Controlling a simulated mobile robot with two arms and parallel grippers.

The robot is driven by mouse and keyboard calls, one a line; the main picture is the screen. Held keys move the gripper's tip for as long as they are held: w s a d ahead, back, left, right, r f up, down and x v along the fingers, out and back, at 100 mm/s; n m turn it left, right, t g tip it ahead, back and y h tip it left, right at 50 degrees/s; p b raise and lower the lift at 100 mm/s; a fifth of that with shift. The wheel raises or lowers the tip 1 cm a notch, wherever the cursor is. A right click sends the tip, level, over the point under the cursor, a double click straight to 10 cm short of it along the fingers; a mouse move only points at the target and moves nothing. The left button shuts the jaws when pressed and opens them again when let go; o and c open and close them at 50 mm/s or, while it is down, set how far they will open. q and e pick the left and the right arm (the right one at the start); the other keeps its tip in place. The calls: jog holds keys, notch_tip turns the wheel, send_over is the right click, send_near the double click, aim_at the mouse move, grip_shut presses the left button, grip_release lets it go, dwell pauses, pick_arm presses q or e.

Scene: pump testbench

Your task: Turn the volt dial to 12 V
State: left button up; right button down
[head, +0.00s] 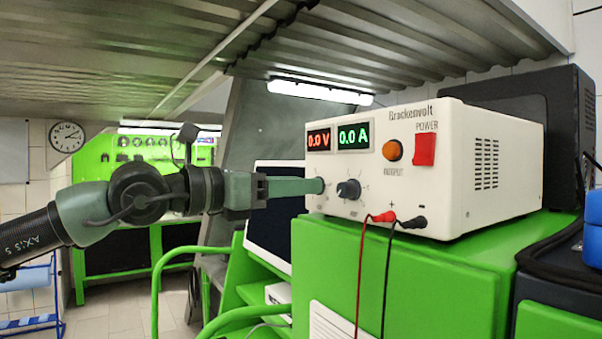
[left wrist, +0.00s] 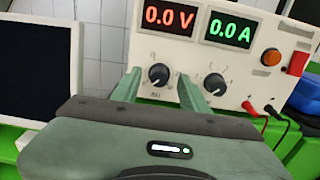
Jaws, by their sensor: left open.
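The cream power supply (head: 490,160) stands on a green cabinet. Its red volt display (head: 318,139) reads 0.0 V and its green display (head: 353,136) reads 0.0 A. In the left wrist view the left, volt dial (left wrist: 159,75) sits under the volt display, between my open fingers. The right dial (left wrist: 215,85) is just right of the right finger. My left gripper (head: 318,186) is open at the front panel and hides the volt dial in the head view. The right dial (head: 348,189) shows there. I cannot tell whether the fingers touch the volt dial. My right gripper is not in view.
An orange output button (head: 392,151) and red power switch (head: 424,150) are on the panel's right. Red and black leads (head: 384,217) hang from the lower panel. A dark screen (head: 272,221) stands left of the supply. A metal shelf (head: 300,40) is overhead.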

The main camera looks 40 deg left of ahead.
pick_arm(q)
jog(key=shift+w+d, duration=0.1)
jog(key=shift+w, duration=0.3)
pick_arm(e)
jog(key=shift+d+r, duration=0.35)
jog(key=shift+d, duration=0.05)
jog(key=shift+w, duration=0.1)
pick_arm(q)
grip_shut()
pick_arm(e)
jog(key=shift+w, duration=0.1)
pick_arm(q)
jog(key=shift+f+m, duration=0.1)
jog(key=shift+m, duration=0.4)
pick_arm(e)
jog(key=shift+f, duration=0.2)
pick_arm(q)
jog(key=shift+d+f+m, duration=0.1)
jog(key=shift+d+m, duration=0.05)
jog(key=shift+m, duration=10.05)
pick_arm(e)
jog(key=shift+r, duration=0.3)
pick_arm(q)
jog(key=shift+p, duration=0.3)
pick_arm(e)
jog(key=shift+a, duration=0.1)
